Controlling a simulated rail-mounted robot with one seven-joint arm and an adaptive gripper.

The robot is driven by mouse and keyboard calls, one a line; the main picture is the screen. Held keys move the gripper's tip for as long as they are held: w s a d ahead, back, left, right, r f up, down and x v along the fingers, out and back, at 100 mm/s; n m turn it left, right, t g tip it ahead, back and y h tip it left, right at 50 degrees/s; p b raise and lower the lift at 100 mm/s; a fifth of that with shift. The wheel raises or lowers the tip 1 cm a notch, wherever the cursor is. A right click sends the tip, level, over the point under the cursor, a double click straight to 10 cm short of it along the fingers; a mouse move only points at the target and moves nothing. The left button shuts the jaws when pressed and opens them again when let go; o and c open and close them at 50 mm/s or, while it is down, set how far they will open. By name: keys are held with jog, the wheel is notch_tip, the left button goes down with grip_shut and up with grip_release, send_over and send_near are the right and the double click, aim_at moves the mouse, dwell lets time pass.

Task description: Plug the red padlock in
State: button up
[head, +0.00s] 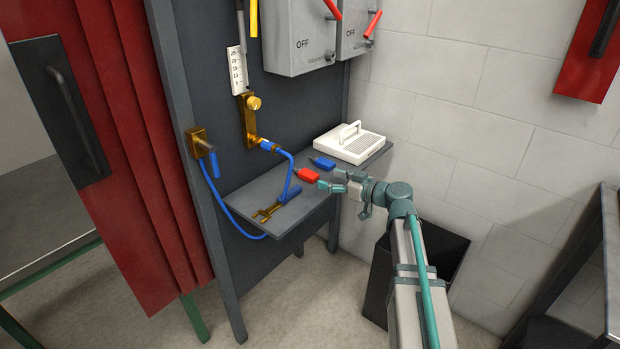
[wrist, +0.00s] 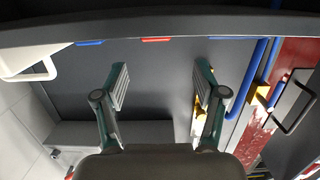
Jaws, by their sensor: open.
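The red padlock (head: 308,175) lies on the grey shelf (head: 245,197), its dark end pointing to the left. Its red edge also shows at the top of the wrist view (wrist: 156,39). My gripper (head: 334,180) is open and empty, just to the right of the red padlock in the head view. In the wrist view both fingers of my gripper (wrist: 161,67) stand apart with nothing between them. The red edge lies beyond the fingertips, roughly midway between them. Most of the padlock is hidden there. I cannot tell which fitting takes it.
A blue padlock-like piece (head: 322,162) lies behind the red one. A white slotted box (head: 350,143) with a handle stands at the shelf's back. Brass fittings (head: 250,118) and grey switch boxes (head: 300,40) hang above.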

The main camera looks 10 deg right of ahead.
aim_at(305, 171)
jog(key=x, duration=0.5)
jog(key=shift+w+a, duration=0.25)
jog(key=x, duration=0.2)
jog(key=p+x, duration=0.1)
jog(key=x, duration=0.1)
jog(key=shift+w+d+f, duration=0.1)
jog(key=shift+w+f, duration=0.1)
jog(key=shift+w, duration=0.2)
jog(key=shift+w+a, duration=0.2)
jog(key=shift+a, duration=0.1)
jog(key=shift+c, duration=0.3)
jog(key=c, duration=1.3)
